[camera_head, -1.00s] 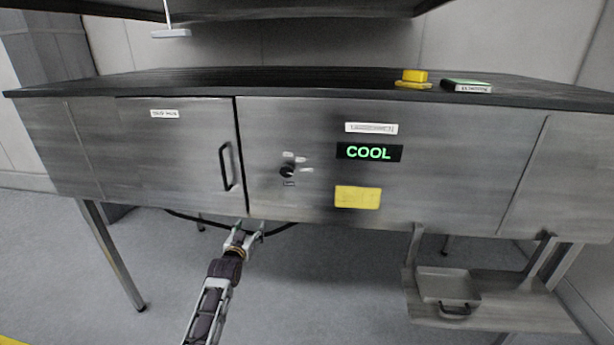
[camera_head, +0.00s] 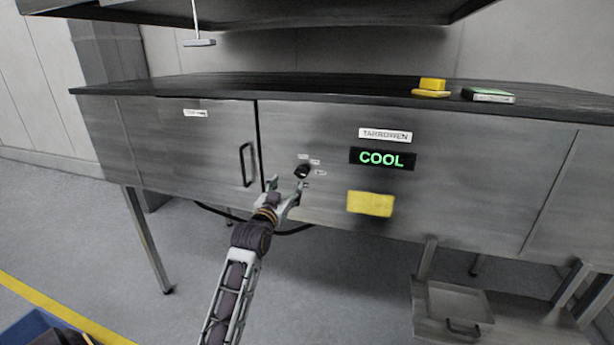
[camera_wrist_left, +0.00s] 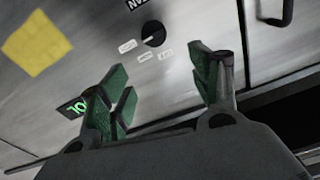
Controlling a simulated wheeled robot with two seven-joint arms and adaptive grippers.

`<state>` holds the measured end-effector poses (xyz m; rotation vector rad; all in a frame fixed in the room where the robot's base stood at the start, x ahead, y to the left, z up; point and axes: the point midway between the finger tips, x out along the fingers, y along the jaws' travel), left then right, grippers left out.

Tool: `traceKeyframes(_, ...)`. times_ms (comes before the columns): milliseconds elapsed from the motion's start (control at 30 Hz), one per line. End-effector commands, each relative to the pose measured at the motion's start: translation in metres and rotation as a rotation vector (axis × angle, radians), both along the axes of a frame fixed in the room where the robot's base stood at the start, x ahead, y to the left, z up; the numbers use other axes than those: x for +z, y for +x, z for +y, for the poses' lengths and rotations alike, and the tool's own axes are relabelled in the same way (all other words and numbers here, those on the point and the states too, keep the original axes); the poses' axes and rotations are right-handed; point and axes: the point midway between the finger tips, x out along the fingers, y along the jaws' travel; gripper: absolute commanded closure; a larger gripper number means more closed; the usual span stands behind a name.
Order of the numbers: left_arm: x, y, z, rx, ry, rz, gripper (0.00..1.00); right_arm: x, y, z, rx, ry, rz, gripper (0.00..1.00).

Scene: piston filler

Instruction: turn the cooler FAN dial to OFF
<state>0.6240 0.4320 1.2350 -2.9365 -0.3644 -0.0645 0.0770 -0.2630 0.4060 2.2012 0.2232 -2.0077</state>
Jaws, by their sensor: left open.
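The FAN dial (camera_head: 302,171) is a small black knob on the steel front panel, left of the green COOL display (camera_head: 382,158). Small white labels surround it, too small to read. In the left wrist view the dial (camera_wrist_left: 153,34) shows upside down with a pale mark; I cannot tell which label it points to. My left gripper (camera_head: 286,185) is open and empty, just below and left of the dial in the head view. In the left wrist view its green-padded fingers (camera_wrist_left: 165,80) stand apart, with the dial beyond them, not between them. My right gripper is not in view.
A black door handle (camera_head: 246,165) is left of the dial. A yellow note (camera_head: 370,204) is on the panel to the right. Yellow and green items (camera_head: 488,95) lie on the dark countertop (camera_head: 330,93). A low shelf with a tray (camera_head: 455,305) is at lower right.

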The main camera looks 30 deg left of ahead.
Motion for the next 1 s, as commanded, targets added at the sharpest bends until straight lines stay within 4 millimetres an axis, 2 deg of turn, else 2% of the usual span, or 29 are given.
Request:
traceKeyframes(333,-0.014,0.001,-0.001,-0.003,0.054,0.080,0.37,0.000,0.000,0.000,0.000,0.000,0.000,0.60)
traceKeyframes(1000,-0.014,0.006,0.000,-0.002,0.069,0.083,0.37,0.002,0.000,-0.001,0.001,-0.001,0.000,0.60)
